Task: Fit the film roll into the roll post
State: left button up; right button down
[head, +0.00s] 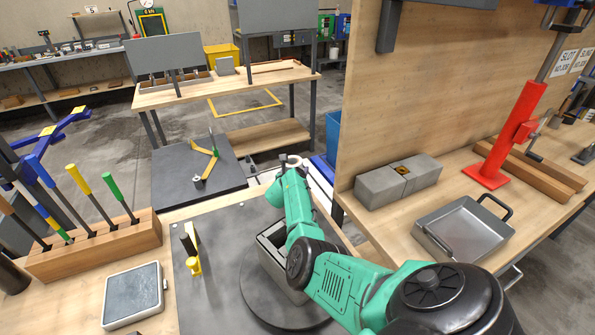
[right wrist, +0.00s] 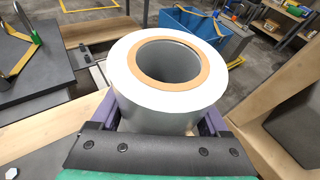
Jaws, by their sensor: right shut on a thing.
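The film roll (right wrist: 170,95) is a thick white cylinder with a brown cardboard core and an open centre hole. It fills the middle of the right wrist view. My right gripper (right wrist: 160,120) is shut on it, with purple finger parts showing on both sides. The roll stands roughly along the gripper, its open end facing the camera. I cannot pick out the roll post with certainty in either view. My left gripper is not in view.
A grey hollow block (head: 270,240) sits on the turntable (head: 262,313) under my arm. A tall wooden panel (head: 440,90) stands to the right. A blue bin (right wrist: 205,30) is beyond the roll. A wooden tool rack (head: 100,247) stands at the left.

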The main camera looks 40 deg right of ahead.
aim_at(291, 163)
jog(key=shift+w+a, duration=0.35)
jog(key=shift+a, duration=0.15)
jog(key=shift+f, duration=0.15)
jog(key=shift+d+r+p, duration=0.1)
jog(key=shift+r+p, duration=0.85)
jog(key=shift+r, duration=0.05)
jog(key=shift+a+r+p, duration=0.2)
jog(key=shift+r+p, duration=0.6)
jog(key=shift+r, duration=0.2)
notch_tip(291, 163, up, 6)
jog(key=p, duration=0.6)
jog(key=shift+w+r, duration=0.1)
jog(key=shift+r, duration=0.1)
jog(key=shift+a+r+p, duration=0.1)
jog(key=shift+r+p, duration=0.15)
jog(key=shift+p, duration=0.25)
jog(key=shift+f, duration=0.1)
